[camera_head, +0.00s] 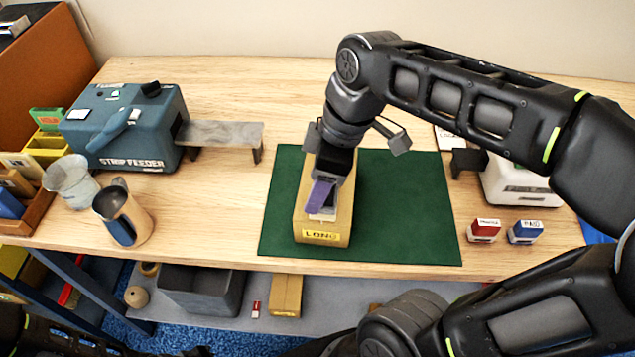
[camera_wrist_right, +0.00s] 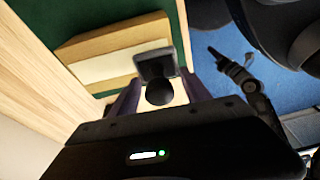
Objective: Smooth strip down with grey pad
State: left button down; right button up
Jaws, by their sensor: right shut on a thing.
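A tan carton (camera_head: 342,217) labelled LONG lies on the green mat (camera_head: 412,210). A pale strip (camera_wrist_right: 105,68) runs along the middle of its top in the right wrist view; my gripper covers most of it in the head view. My right gripper (camera_head: 321,197), with purple fingers, is over the carton's near part. It is shut on the grey pad (camera_wrist_right: 154,62) by its round black knob (camera_wrist_right: 160,92). The pad is over the strip; whether it touches cannot be told. Dark parts of my left arm show at the bottom left of the head view; its jaws are not clear.
A blue-grey strip feeder (camera_head: 125,130) with a grey outfeed shelf (camera_head: 222,134) stands at left. Red (camera_head: 484,231) and blue (camera_head: 525,232) stamps and a white device (camera_head: 515,182) are right of the mat.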

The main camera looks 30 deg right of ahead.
jog(key=shift+r+p, duration=1.75)
jog(key=shift+r, duration=1)
